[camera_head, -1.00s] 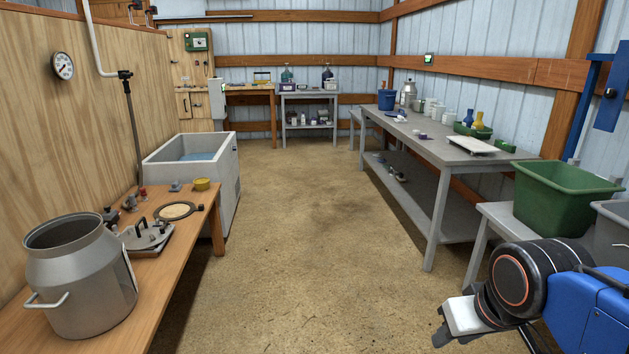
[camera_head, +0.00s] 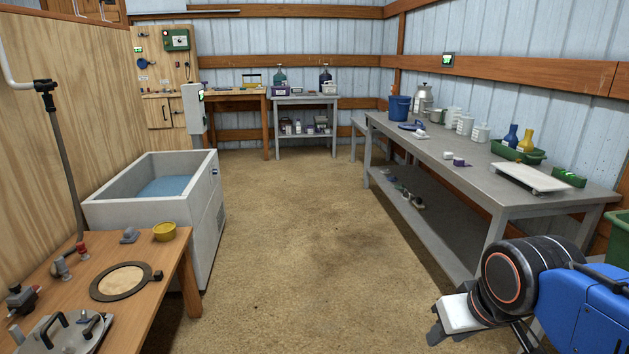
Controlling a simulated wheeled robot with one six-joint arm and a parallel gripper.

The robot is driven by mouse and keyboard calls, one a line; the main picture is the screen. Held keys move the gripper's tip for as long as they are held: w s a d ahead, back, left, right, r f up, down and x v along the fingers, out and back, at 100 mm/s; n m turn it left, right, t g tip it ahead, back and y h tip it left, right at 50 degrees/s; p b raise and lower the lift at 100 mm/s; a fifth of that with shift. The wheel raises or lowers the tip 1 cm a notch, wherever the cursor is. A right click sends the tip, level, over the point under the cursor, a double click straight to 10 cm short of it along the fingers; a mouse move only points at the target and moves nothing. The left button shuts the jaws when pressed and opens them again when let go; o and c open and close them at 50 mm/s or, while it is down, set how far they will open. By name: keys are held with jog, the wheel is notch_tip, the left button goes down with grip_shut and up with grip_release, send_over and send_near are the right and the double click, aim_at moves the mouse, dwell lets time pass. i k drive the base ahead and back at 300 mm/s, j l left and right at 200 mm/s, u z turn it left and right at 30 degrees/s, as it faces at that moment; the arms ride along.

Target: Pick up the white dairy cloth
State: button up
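I cannot make out a white dairy cloth for certain. A flat white slab-like item (camera_head: 533,177) lies near the front right of the long grey table (camera_head: 455,175). A small white item (camera_head: 447,155) sits near that table's left edge, beside a small purple one; it is too small to identify. My gripper (camera_head: 436,332) is at the lower right, in front of and well apart from the table, touching nothing that I can see. Its dark fingers show only in part, and its opening is not clear.
An open floor aisle (camera_head: 300,230) runs down the middle. A wooden bench (camera_head: 175,260) and a grey tank (camera_head: 205,200) of blue liquid line the left. A green bin (camera_head: 612,252) shows at the right edge. A grey side table (camera_head: 306,100) stands at the back.

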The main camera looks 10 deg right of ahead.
aim_at(419, 135)
jog(key=i, duration=1.65)
jog(key=i+z, duration=0.1)
jog(key=i, duration=0.45)
jog(key=i+j+z, duration=0.15)
jog(key=i, duration=0.4)
jog(key=i+j+z, duration=0.1)
jog(key=i, duration=0.4)
